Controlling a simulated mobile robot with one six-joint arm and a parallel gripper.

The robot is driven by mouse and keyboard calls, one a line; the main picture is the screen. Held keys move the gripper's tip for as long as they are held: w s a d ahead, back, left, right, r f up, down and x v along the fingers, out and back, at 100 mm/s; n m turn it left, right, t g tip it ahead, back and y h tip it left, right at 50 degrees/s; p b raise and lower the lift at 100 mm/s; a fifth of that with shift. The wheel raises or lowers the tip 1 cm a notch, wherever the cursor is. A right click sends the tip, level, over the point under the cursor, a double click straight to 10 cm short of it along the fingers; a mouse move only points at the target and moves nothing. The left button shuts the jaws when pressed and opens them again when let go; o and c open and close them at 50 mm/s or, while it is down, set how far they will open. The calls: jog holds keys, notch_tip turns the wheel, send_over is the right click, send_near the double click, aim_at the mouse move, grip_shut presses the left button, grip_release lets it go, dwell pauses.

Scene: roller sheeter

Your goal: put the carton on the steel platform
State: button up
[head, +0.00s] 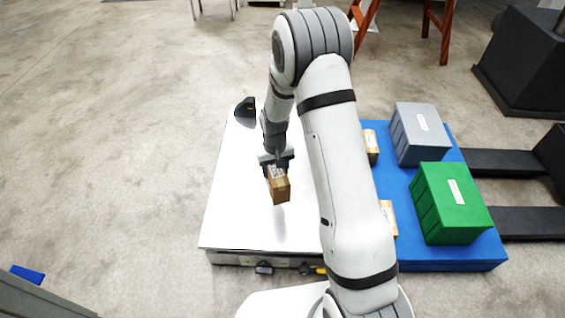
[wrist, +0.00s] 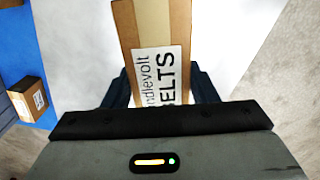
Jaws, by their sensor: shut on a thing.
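A brown carton (head: 279,188) with a white printed label is held in my gripper (head: 276,160). In the wrist view the carton (wrist: 150,25) stands between the two dark fingers (wrist: 163,88), which are shut on its sides. The steel platform (head: 235,215) is a low, pale, shiny slab on the floor. The carton hangs over its middle, and a faint dark reflection shows below it. It looks apart from the surface, but the height is hard to judge. The carton's far side is hidden.
A blue platform (head: 455,265) adjoins on the right. It bears a grey bin (head: 418,135), a green bin (head: 450,205) and small cartons (head: 371,147), partly behind my arm. A black device (head: 245,107) stands at the steel platform's far left corner. The platform's top is otherwise clear.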

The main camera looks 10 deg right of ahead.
jog(key=shift+n, duration=0.3)
jog(key=shift+s+a+f+b, duration=0.2)
jog(key=shift+a+f+b, duration=0.35)
jog(key=shift+f, duration=2.05)
jog(key=shift+s+a+f+b, duration=0.15)
jog(key=shift+a+f+b, duration=0.35)
jog(key=shift+f, duration=2.05)
jog(key=shift+s+a+f+b, duration=0.3)
jog(key=shift+a+f, duration=0.4)
jog(key=shift+f, duration=1.9)
jog(key=shift+w, duration=0.1)
jog(key=shift+f, duration=0.1)
jog(key=o, duration=1.3)
